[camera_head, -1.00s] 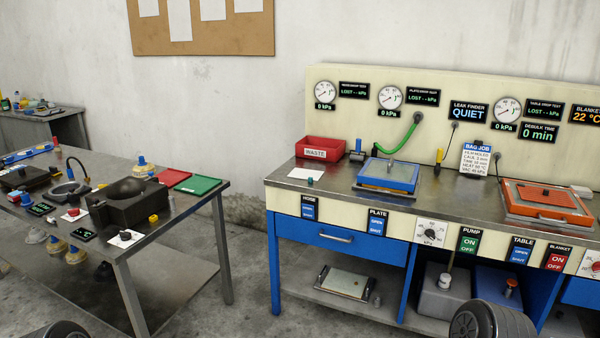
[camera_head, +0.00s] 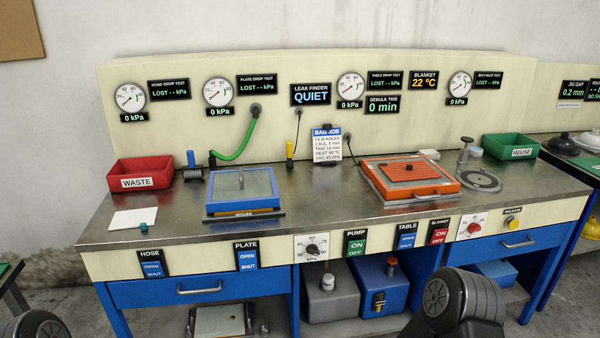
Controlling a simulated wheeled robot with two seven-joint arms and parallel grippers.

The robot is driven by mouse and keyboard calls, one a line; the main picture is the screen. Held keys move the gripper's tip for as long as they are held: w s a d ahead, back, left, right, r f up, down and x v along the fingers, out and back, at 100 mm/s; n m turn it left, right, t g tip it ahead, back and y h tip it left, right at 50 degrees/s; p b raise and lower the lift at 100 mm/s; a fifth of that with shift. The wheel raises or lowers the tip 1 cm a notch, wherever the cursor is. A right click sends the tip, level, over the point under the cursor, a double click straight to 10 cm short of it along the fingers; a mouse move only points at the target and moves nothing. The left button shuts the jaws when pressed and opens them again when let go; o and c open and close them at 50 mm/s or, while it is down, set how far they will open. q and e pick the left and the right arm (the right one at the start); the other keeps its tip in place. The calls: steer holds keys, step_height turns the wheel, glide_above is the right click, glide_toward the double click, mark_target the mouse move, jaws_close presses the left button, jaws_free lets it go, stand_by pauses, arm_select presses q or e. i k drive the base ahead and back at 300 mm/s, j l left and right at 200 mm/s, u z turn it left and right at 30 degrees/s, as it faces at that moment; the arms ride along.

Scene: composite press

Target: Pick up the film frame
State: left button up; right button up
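A blue rectangular frame (camera_head: 213,208) with a pale, see-through top lies on the left half of the steel bench top; it looks like the film frame, though no label confirms it. A small upright fitting (camera_head: 241,180) shows at its middle. An orange frame (camera_head: 447,187) with a handle lies on the right half of the bench. Neither gripper is in view. Only dark rounded parts of my arms show at the bottom edge, apart from both frames.
A red waste bin (camera_head: 140,176) stands at the back left, with a white sheet (camera_head: 133,218) before it. A green hose (camera_head: 236,150) runs behind the blue frame. A job card (camera_head: 326,143) stands at the back. A green reuse bin (camera_head: 511,147) stands at the right.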

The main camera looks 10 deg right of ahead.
mark_target(240, 189)
steer(key=i+j+z, duration=0.7)
steer(key=j+z, duration=0.2)
steer(key=i+j+z, duration=0.15)
steer(key=j+z, duration=0.15)
steer(key=j, duration=0.2)
